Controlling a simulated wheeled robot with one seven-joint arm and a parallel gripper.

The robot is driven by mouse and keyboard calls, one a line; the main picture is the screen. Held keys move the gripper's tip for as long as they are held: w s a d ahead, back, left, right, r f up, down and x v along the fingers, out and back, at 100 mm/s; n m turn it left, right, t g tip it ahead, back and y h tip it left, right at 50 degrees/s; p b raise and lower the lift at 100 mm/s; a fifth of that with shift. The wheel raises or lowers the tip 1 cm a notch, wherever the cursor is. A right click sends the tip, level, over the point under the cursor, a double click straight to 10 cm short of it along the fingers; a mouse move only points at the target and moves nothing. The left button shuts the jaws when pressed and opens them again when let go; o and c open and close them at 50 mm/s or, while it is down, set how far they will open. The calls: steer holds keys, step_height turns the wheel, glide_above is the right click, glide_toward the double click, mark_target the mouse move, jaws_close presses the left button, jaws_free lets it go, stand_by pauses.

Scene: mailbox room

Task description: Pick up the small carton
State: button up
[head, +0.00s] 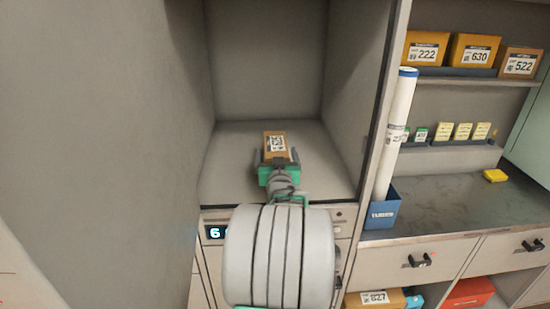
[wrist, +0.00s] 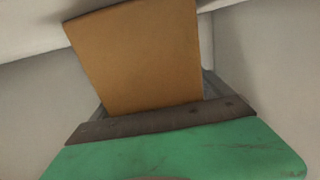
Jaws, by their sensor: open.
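The small carton (head: 276,145) is brown with a white label on top and sits on the floor of an open grey compartment. My gripper (head: 276,157) reaches into the compartment from the front, its green body just in front of the carton. Its fingers lie on either side of the carton's near part and are open. In the wrist view the carton (wrist: 142,55) fills the upper middle, beyond the green and dark edge of my gripper (wrist: 155,110). The fingertips are mostly hidden there, and I cannot tell whether they touch the carton.
Grey compartment walls (head: 357,85) stand close on both sides. To the right, shelves hold several boxes (head: 425,50) and small yellow packs (head: 462,131). A white tube (head: 396,125) stands in a blue holder (head: 382,209) beside the compartment. A yellow item (head: 495,176) lies on the dark counter.

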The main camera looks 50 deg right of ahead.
steer(key=shift+c, duration=0.3)
steer(key=shift+r, duration=0.1)
steer(key=c, duration=1.8)
